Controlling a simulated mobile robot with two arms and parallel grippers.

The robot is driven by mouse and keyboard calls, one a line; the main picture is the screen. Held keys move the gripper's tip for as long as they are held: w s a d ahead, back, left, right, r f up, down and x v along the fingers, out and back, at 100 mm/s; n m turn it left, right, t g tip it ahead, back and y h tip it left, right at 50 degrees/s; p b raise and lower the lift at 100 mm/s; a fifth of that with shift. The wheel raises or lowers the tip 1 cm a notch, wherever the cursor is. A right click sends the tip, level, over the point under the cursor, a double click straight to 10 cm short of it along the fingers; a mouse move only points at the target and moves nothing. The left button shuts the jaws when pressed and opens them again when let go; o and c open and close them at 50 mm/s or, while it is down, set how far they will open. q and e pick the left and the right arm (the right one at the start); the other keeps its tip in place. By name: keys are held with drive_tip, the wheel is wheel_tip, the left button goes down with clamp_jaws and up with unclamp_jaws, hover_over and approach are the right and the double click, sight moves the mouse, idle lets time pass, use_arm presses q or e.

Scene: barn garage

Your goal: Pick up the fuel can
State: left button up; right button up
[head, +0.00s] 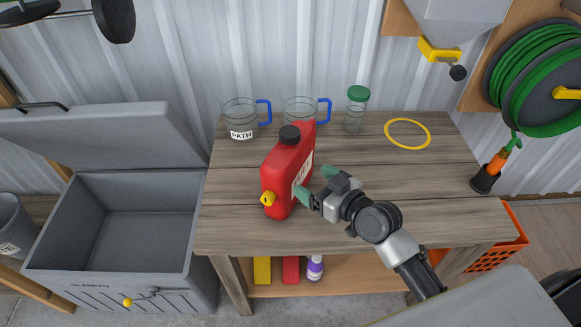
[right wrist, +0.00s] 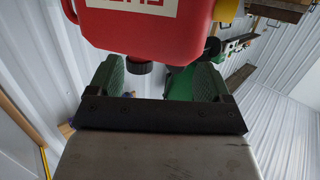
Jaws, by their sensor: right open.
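The red fuel can (head: 283,177) stands upright on the wooden workbench, with a black cap on top, a white label on its side and a yellow spout piece low at the front. My right gripper (head: 316,184) is just right of the can, with its green fingers spread and nothing between them. One fingertip overlaps the can's right edge in the head view; I cannot tell whether it touches. In the right wrist view the can (right wrist: 150,30) is at the top, beyond the open fingers (right wrist: 158,80), its black cap hanging toward them in the picture. My left gripper is not in view.
Two clear jugs with blue handles (head: 240,117) (head: 300,108) and a green-lidded jar (head: 356,110) stand behind the can. A yellow ring (head: 407,121) lies on the workbench (head: 440,190). An open grey chest (head: 110,268) is at left, a hose reel (head: 540,85) at right.

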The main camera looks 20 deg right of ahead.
drive_tip(key=t, duration=0.2)
approach(297, 138)
drive_tip(key=w+a, duration=0.1)
drive_tip(key=p+x, duration=0.1)
drive_tip(key=x, duration=0.4)
drive_tip(key=shift+w, duration=0.1)
drive_tip(key=p+x, duration=0.1)
drive_tip(key=x, duration=0.4)
drive_tip(key=shift+w+p, duration=0.3)
drive_tip(key=shift+w+a, duration=0.1)
drive_tip(key=shift+w, duration=0.15)
drive_tip(key=shift+s, duration=0.1)
drive_tip(key=shift+c, duration=0.5)
clamp_jaws()
